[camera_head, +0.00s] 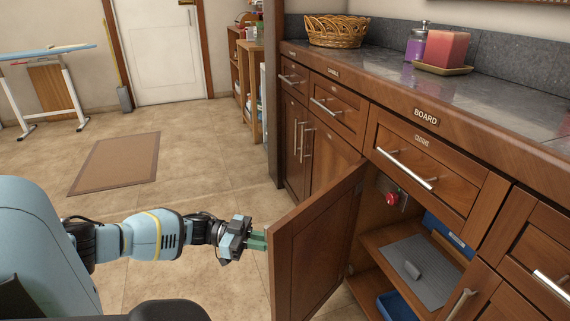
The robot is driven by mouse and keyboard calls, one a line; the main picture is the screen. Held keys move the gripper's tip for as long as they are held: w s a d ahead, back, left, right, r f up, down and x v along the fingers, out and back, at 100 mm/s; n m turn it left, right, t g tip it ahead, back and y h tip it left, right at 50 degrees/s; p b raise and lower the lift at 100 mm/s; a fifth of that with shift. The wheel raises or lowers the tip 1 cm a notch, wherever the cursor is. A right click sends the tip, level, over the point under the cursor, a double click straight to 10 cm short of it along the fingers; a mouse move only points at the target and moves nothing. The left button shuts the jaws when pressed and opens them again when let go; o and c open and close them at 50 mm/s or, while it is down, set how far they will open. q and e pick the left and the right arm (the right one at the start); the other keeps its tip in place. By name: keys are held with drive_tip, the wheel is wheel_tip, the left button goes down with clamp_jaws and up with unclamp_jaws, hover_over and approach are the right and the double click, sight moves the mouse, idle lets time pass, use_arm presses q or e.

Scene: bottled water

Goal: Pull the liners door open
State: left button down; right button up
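A wooden cabinet door (312,248) under the counter stands swung out, with its inside shelves showing. No label reading "liners" can be made out on it. My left gripper (258,239) is at the door's free left edge, with its green fingers reaching up to that edge. The fingertips are partly hidden there, so I cannot tell whether they touch or grip the door. My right gripper is not in view.
The opened cabinet holds a grey ribbed mat (420,270), blue bins (395,306) and a red knob (391,200). Closed drawers with bar handles (405,168) line the counter, whose edge carries a "BOARD" label (426,116). The floor left of the door is clear around a brown mat (118,163).

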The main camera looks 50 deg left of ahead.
use_arm(q)
drive_tip(key=shift+a, duration=0.8)
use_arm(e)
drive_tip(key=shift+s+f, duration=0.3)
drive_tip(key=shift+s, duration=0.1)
use_arm(q)
drive_tip(key=shift+w, duration=0.1)
drive_tip(key=c, duration=1.5)
unclamp_jaws()
drive_tip(key=shift+c, duration=0.2)
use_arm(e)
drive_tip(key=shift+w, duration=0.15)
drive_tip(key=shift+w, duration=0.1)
use_arm(q)
drive_tip(key=v, duration=0.7)
drive_tip(key=shift+s+a, duration=0.25)
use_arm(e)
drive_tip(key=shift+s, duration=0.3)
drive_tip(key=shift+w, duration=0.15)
